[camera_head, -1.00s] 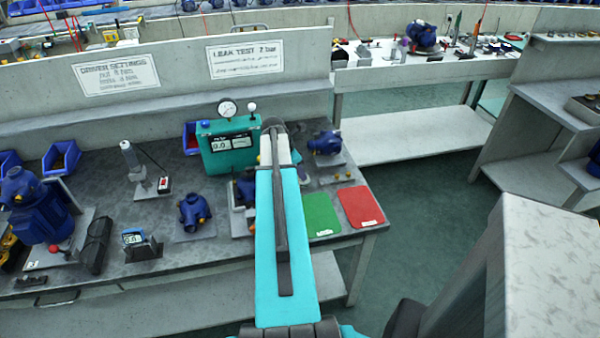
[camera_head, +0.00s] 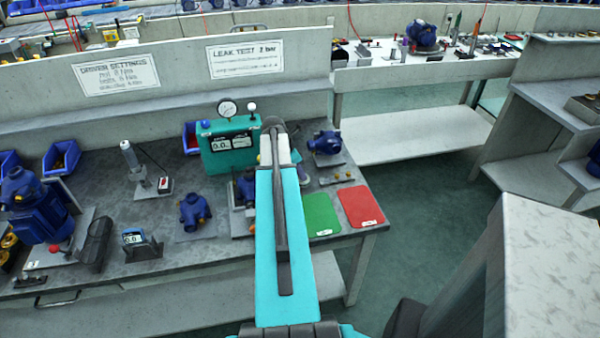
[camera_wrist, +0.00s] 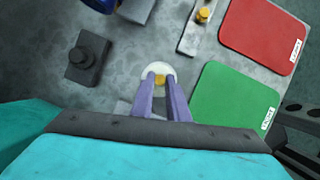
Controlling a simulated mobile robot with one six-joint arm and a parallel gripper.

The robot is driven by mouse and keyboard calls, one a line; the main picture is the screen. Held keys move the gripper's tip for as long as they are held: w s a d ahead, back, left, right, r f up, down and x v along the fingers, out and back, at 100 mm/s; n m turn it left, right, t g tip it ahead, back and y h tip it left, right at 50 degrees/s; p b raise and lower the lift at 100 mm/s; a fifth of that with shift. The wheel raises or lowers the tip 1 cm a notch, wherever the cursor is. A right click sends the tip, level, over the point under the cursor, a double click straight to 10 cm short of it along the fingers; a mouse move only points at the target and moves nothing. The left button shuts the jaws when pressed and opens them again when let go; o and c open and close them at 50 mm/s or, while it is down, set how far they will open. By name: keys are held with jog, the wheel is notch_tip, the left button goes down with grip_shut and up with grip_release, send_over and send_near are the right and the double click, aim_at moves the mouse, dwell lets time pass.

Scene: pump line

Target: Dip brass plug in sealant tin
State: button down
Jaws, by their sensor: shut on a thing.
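In the wrist view my gripper (camera_wrist: 160,84) points down with its two purple fingers close together. It is shut on a small brass plug (camera_wrist: 160,79), whose yellow top shows between the fingertips. Directly beneath the fingertips is a round, whitish open top, which looks like the sealant tin (camera_wrist: 154,67). The plug appears over or within its rim; I cannot tell how deep it sits. In the head view my own arm hides the plug and the tin.
A green mat (camera_wrist: 235,108) and a red mat (camera_wrist: 262,35) lie right of the tin. A plate with a brass piece (camera_wrist: 203,15) and a dark block (camera_wrist: 88,57) stand near. The teal leak tester (camera_head: 228,148) and blue pump (camera_head: 325,143) are on the bench.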

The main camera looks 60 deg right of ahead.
notch_tip(320, 180, up, 7)
jog(key=p, duration=0.5)
dwell(0.6)
dwell(0.4)
